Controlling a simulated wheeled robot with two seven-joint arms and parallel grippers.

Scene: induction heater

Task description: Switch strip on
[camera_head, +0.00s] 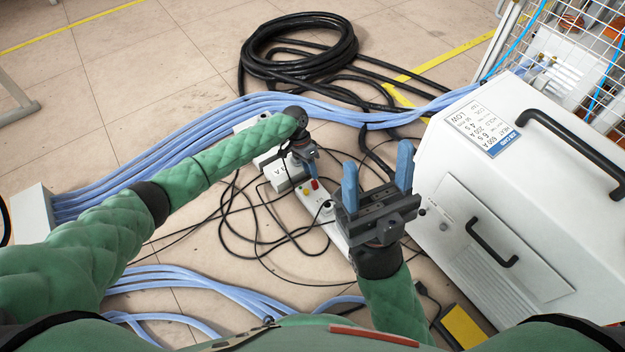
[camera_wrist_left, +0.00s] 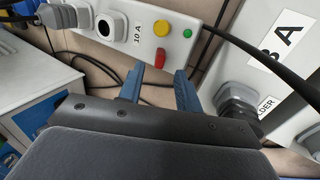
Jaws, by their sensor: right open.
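The white power strip (camera_head: 330,222) lies on the floor in the head view, running diagonally below my left gripper. In the left wrist view the strip (camera_wrist_left: 215,14) crosses the top, with a yellow button (camera_wrist_left: 162,28), a green button (camera_wrist_left: 187,33) and a red switch (camera_wrist_left: 160,57). The red switch also shows in the head view (camera_head: 314,184). My left gripper (camera_wrist_left: 160,82) has its blue fingers apart, empty, with the tips just short of the red switch. Contact cannot be told. My right gripper (camera_head: 378,178) is open and empty, above the strip's lower end.
A white heater cabinet (camera_head: 440,195) with black handles stands at the right. Blue hoses (camera_head: 215,120) and a black cable coil (camera_head: 295,75) lie behind the strip. Thin black cables tangle around it. A white box marked A (camera_wrist_left: 255,60) sits beside it.

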